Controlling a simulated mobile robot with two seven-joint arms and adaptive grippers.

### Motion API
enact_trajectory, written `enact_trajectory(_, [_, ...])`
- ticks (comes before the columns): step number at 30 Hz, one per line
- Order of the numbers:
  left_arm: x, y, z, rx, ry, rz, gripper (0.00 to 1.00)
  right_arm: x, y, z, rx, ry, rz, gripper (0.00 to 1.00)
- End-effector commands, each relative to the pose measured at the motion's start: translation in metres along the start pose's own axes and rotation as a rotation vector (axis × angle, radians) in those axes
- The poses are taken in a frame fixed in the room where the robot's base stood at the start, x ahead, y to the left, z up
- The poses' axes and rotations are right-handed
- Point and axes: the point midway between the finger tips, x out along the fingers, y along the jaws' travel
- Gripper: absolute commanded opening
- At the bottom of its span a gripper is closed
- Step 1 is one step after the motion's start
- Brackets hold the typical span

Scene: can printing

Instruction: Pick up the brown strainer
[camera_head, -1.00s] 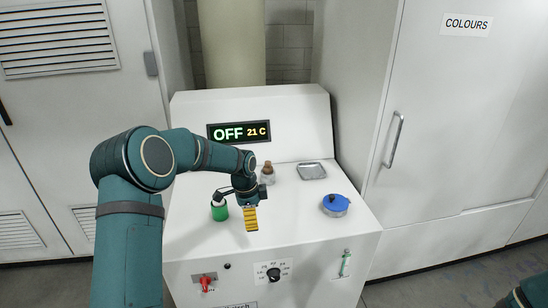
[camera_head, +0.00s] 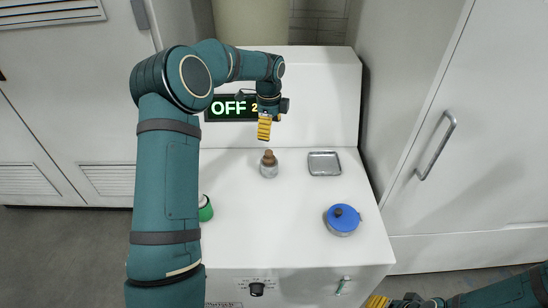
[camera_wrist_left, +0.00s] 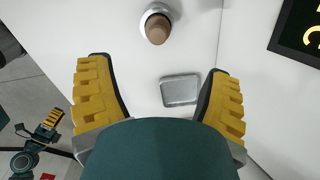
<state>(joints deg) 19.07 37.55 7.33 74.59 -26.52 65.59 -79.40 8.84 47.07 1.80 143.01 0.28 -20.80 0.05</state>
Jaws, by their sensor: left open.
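The thing that fits the brown strainer (camera_head: 268,157) has a brown knob-like top and a pale grey lower part. It stands upright on the white machine top, near the back panel. In the left wrist view its brown top (camera_wrist_left: 157,29) shows from above inside a pale round rim. My left gripper (camera_head: 264,138) is in the air above it and touches nothing. Its yellow fingers are spread wide in the left wrist view (camera_wrist_left: 160,92), with nothing between them. My right gripper (camera_head: 377,303) is partly in view at the bottom edge; its jaws are unclear.
A small metal tray (camera_head: 324,170) lies right of the strainer. A blue-lidded pot (camera_head: 342,219) stands nearer the front right. A green object (camera_head: 205,209) is partly hidden by my left arm. The display panel (camera_head: 230,109) reads OFF. The middle of the machine top (camera_head: 275,220) is clear.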

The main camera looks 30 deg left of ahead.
Motion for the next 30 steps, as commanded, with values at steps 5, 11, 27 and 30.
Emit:
enact_trajectory(5, [0.037,0.001,0.000,-0.002,0.000,0.006,0.79,0.001,0.000,0.000,0.000,-0.001,0.000,0.47])
enact_trajectory(11, [0.066,0.001,0.000,-0.001,0.000,0.003,0.79,0.001,0.000,0.000,0.000,0.000,0.000,0.47])
enact_trajectory(27, [0.116,0.002,0.004,-0.002,0.001,0.004,0.79,-0.004,-0.001,-0.001,0.000,0.000,-0.001,0.47])
enact_trajectory(30, [0.125,0.001,0.004,-0.002,0.001,0.001,0.79,-0.004,-0.001,-0.001,0.000,0.000,-0.001,0.47])
